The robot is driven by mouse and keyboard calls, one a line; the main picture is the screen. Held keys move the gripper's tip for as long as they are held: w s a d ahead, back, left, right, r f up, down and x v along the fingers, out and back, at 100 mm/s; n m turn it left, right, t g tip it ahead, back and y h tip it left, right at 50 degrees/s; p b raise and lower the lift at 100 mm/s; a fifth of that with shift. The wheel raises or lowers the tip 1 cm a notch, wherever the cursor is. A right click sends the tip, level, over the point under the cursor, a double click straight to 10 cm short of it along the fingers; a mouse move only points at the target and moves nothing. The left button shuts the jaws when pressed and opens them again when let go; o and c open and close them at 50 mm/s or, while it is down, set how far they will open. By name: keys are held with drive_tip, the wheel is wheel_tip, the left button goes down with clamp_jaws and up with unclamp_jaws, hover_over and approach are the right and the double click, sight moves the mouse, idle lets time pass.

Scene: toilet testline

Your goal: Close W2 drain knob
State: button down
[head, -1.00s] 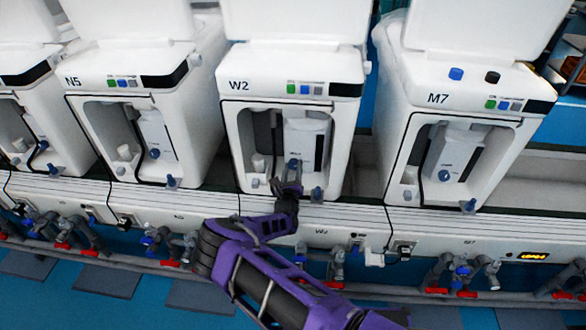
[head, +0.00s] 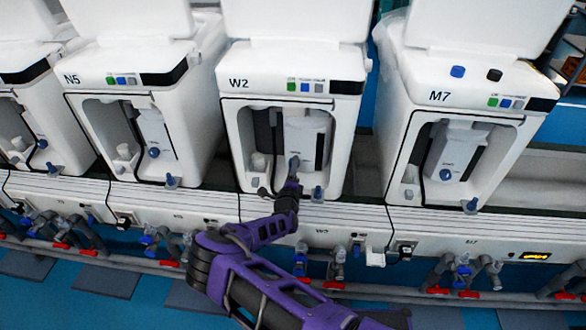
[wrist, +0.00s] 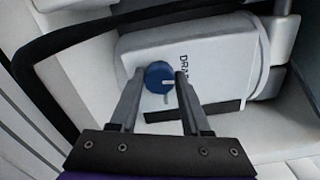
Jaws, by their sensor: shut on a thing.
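The W2 unit (head: 292,75) is a white machine in the middle of the head view, with an open front bay. Its blue drain knob (wrist: 159,76) sits on a white panel (wrist: 205,65) marked "DRA…" in the wrist view. My gripper (wrist: 158,82) has one finger on each side of the knob and is shut on it. A pale line on the knob's face points toward the right, and a pale tab extends below it. In the head view my gripper (head: 293,165) reaches into the bay and hides most of the knob.
N5 (head: 130,80) stands to the left and M7 (head: 460,98) to the right, each with its own blue knob. A blue-capped fitting (head: 318,192) is close to the right of my wrist. Pipes with red fittings run below.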

drive_tip(key=shift+n, duration=0.6)
drive_tip(key=shift+c, duration=1.8)
unclamp_jaws()
drive_tip(key=s+p, duration=0.2)
drive_tip(key=s, duration=1.5)
drive_tip(key=shift+s+a+p, duration=0.2)
drive_tip(key=shift+a+p, duration=0.1)
